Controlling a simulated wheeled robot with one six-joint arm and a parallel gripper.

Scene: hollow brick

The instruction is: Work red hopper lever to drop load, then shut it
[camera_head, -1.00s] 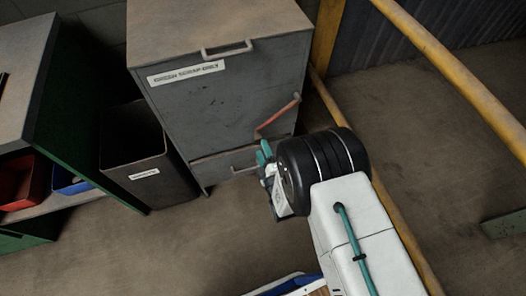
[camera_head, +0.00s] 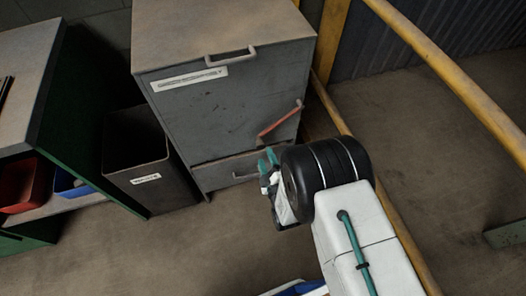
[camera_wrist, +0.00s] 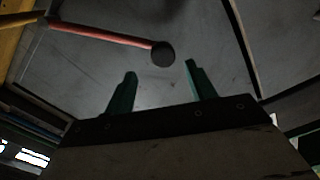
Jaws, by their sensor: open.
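The hopper is a large grey metal cabinet (camera_head: 225,110) with a label, a top handle and a lower drawer-like section. Its red lever (camera_head: 280,122) slants on the front face, low on the right side. In the wrist view the red lever (camera_wrist: 105,33) ends in a dark round knob (camera_wrist: 163,54). My gripper (camera_head: 268,160) is just below the lever's lower end. In the wrist view my gripper (camera_wrist: 160,72) has two teal fingers spread apart. The knob shows between and beyond the fingertips, and the fingers hold nothing.
A dark open bin (camera_head: 137,165) with a label stands left of the hopper. A green bench (camera_head: 85,110) with a red bin (camera_head: 20,186) and a blue bin (camera_head: 72,184) is further left. A yellow rail (camera_head: 450,75) runs along the right.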

